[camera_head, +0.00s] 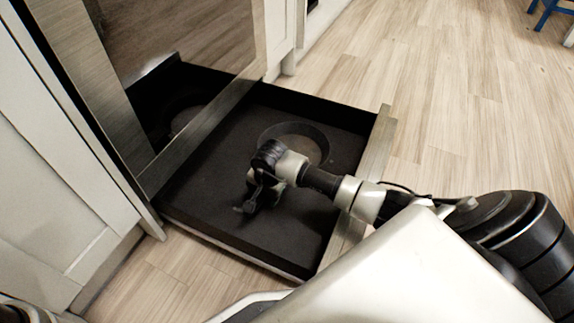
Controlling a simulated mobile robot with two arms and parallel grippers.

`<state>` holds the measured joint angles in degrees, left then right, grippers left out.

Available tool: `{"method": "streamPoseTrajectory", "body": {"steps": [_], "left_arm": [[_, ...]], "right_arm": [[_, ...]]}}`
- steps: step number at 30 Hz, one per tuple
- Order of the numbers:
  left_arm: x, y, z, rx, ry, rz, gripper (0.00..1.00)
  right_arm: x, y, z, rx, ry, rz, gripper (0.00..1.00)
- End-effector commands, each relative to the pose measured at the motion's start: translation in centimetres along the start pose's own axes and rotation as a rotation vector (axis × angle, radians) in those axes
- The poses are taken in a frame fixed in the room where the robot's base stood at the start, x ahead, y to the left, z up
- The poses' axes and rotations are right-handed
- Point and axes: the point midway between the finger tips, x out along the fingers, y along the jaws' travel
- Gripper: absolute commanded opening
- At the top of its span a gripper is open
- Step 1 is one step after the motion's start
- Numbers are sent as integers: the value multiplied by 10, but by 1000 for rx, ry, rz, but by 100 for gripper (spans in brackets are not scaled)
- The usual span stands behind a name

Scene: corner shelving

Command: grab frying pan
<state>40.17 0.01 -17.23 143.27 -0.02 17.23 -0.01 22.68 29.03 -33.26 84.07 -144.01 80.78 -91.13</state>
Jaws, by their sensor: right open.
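The frying pan (314,141) is dark and round and lies in the pulled-out drawer (225,150) under the oven. Its near side is partly hidden by my right gripper and wrist, and I cannot make out its handle. My right gripper (247,207) is open and points down over the drawer, just left of and nearer than the pan. Nothing shows between its fingers, and I cannot tell whether it touches anything. My left gripper is not in view.
The drawer's front panel (379,145) stands out over the wooden floor (440,90). The glass oven door (180,45) rises above the drawer's left part. White cabinets (55,190) flank it. A blue stool or chair (545,12) is far right; floor between is clear.

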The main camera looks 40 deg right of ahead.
Motion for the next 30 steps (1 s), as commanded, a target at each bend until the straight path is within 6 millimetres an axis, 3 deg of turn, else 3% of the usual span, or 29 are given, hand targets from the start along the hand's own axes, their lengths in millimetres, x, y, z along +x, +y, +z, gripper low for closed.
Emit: {"method": "streamPoseTrajectory", "body": {"steps": [7, 18, 30], "left_arm": [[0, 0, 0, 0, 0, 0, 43], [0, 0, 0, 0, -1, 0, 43], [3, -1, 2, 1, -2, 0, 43]], "right_arm": [[0, 0, 0, 0, 0, 0, 56], [0, 0, 0, 0, 0, 0, 0], [-5, -2, -1, 0, 2, -2, 0]]}}
